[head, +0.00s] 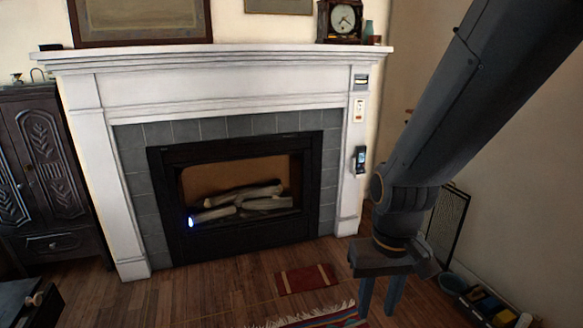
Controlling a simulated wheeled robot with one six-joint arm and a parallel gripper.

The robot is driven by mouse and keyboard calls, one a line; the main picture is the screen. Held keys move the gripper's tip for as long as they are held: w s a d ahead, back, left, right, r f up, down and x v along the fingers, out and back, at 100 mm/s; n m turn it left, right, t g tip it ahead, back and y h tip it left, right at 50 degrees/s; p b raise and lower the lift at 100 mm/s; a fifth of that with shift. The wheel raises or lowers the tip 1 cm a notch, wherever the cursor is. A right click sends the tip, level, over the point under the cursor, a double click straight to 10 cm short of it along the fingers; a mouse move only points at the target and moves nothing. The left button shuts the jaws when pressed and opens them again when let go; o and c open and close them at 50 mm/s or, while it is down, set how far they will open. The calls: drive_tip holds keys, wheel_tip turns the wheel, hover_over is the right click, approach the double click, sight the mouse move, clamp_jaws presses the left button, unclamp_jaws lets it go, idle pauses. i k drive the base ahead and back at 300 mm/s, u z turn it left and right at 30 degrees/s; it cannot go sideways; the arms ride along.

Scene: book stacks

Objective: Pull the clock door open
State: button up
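The clock (341,20) stands on the right end of the white mantel shelf (215,57), at the top of the head view. It has a dark wooden case and a round pale face. Its upper part is cut off by the picture's edge, and I cannot tell where its door meets the case. My gripper (379,308) hangs low at the right, fingers pointing down, well below the clock and apart from it. Its two fingers are spread with nothing seen between them.
A fireplace (238,200) with logs is below the mantel. A small bluish vase (368,28) stands beside the clock. A dark carved cabinet (50,170) is at the left. A striped rug (325,318) and a red mat (306,279) lie on the wooden floor.

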sight(361, 19)
drive_tip(key=z, duration=0.05)
drive_tip(key=i, duration=1.8)
drive_tip(key=z, duration=0.1)
